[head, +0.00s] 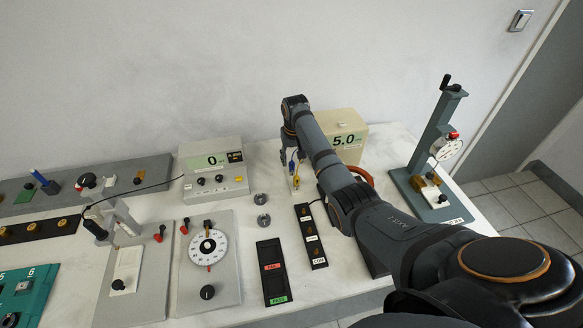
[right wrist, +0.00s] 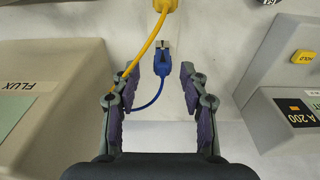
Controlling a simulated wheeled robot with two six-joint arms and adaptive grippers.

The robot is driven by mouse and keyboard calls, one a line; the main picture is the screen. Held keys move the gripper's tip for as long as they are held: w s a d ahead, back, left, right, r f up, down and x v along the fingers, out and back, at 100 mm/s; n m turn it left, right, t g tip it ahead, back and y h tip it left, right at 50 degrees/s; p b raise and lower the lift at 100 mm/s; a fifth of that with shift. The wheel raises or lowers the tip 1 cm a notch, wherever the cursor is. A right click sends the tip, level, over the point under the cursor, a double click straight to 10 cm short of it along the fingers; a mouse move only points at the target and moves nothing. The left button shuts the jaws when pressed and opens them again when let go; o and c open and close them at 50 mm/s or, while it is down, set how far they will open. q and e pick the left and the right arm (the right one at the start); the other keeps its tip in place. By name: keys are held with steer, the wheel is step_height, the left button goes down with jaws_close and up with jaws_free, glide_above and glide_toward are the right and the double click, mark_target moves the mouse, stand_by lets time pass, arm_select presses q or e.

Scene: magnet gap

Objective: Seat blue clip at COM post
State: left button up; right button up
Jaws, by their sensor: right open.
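The blue clip (right wrist: 162,64) hangs on a blue lead between the tips of my right gripper (right wrist: 158,78) in the right wrist view. The jaws are open, with a gap on both sides of the clip. In the head view my right gripper (head: 289,142) is at the back, between the display meter and the beige box, partly hidden by my wrist. The blue clip (head: 299,156) shows small just beside it. The black post strip (head: 304,222) with the COM label (head: 318,262) lies nearer me, with brass posts. My left gripper is not in view.
A yellow lead (right wrist: 150,45) passes close to the blue clip. The beige FLUX box (right wrist: 40,75) and the grey meter (right wrist: 285,115) flank the gripper. A black PASS tray (head: 272,270) and a dial panel (head: 208,275) are left of the strip. A tall stand (head: 435,140) is at right.

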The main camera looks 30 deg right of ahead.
mark_target(292, 162)
steer(key=f, duration=0.4)
steer(key=shift+w+a+f, duration=0.1)
steer(key=shift+w, duration=0.2)
steer(key=c, duration=0.9)
steer(key=shift+r, duration=0.2)
steer(key=shift+r, duration=0.35)
step_height(292, 162, up, 3)
steer(key=shift+s+a+f, duration=0.15)
steer(key=s+a+r+p, duration=0.2)
steer(key=s+a+r, duration=0.2)
steer(key=s, duration=0.1)
steer(key=s+a+r+p, duration=0.2)
steer(key=s+a+r, duration=0.3)
steer(key=shift+a+r, duration=0.15)
steer(key=shift+a, duration=0.05)
